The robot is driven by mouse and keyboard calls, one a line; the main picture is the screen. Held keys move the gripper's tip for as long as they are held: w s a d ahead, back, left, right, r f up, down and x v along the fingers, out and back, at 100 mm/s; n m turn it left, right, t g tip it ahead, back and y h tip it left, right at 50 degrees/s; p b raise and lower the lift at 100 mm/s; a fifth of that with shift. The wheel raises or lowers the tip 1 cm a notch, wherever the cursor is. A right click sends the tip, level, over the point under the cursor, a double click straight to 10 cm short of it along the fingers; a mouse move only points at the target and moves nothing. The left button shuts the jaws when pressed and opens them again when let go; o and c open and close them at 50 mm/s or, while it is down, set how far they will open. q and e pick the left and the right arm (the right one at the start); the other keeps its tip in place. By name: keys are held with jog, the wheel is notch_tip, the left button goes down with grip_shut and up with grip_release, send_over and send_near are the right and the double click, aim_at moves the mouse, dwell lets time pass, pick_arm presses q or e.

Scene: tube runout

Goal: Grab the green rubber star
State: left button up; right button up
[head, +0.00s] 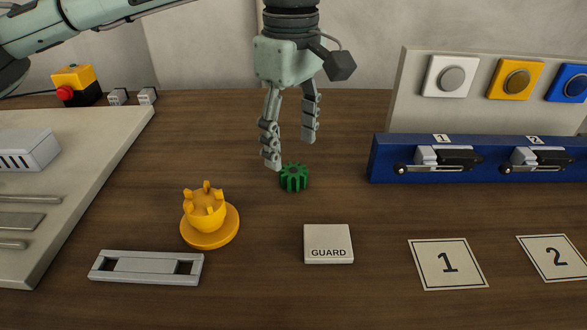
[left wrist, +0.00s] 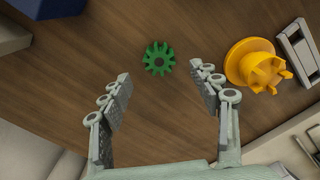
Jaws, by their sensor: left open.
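The green rubber star (head: 293,178) is a small toothed piece lying on the wooden table near the middle. It also shows in the left wrist view (left wrist: 159,58), with a dark hole at its centre. My left gripper (head: 290,152) points down above and a little behind it. Its fingers are spread with nothing between them. In the left wrist view the star lies beyond the two fingertips (left wrist: 160,80), roughly centred between them, apart from both. My right gripper is not in view.
A yellow hub with upright prongs (head: 207,215) stands to the star's front left. A GUARD block (head: 328,244) lies in front. A blue rail (head: 385,160) with clamps is at right.

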aim_at(294, 170)
pick_arm(q)
jog(key=shift+s+d+f, duration=0.1)
jog(key=shift+d+f, duration=0.05)
jog(key=shift+f, duration=2.1)
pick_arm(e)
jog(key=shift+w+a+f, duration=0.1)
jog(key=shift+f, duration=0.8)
pick_arm(q)
jog(key=shift+c, duration=0.2)
jog(key=c, duration=1)
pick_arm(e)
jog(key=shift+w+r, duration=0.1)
pick_arm(q)
jog(key=shift+r, duration=0.15)
